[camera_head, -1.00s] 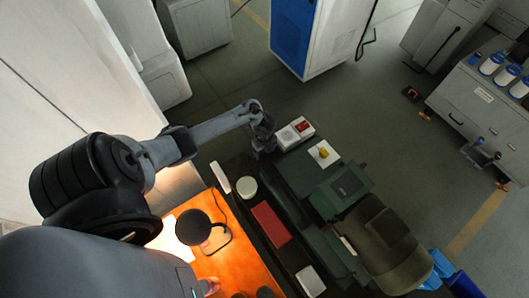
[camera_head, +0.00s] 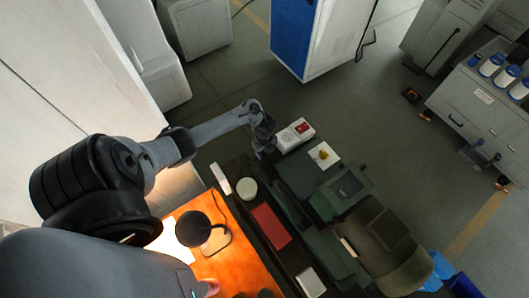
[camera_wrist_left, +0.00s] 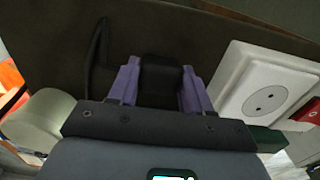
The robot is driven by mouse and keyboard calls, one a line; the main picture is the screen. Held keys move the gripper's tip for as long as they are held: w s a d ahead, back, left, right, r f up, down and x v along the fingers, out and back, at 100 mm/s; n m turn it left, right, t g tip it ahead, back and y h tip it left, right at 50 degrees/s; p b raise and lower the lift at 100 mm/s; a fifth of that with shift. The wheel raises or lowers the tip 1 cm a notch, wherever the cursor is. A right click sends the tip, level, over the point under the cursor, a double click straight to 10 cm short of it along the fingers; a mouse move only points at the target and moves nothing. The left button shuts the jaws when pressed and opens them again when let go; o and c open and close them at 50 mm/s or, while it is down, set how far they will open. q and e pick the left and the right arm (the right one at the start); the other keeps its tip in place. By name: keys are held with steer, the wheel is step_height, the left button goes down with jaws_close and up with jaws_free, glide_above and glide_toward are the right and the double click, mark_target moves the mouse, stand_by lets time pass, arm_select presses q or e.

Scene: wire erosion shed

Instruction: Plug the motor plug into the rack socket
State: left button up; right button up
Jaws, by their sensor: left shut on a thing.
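My left gripper (camera_wrist_left: 160,88) is shut on a black block-like plug (camera_wrist_left: 160,72), held between its two purple fingers in the left wrist view. In the head view my left gripper (camera_head: 265,148) is at the end of the grey arm, just left of the rack socket (camera_head: 286,140). The socket is a white square plate with a round recess and two small holes; it also shows in the left wrist view (camera_wrist_left: 264,98), right of the plug and apart from it. The plug's pins are hidden. My right gripper is not in view.
A red switch (camera_head: 302,127) sits beside the socket. A dark cable (camera_wrist_left: 95,50) shows left of the fingers. A green machine (camera_head: 345,190), a red mat (camera_head: 271,225) and a round white-topped item (camera_head: 247,188) are near. An orange bench with a lamp (camera_head: 194,228) is at lower left.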

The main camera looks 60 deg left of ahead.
arm_select(q)
step_height(320, 180, up, 8)
steer(key=shift+a+r+p, duration=0.1)
steer(key=shift+p, duration=0.55)
steer(key=shift+r, duration=0.65)
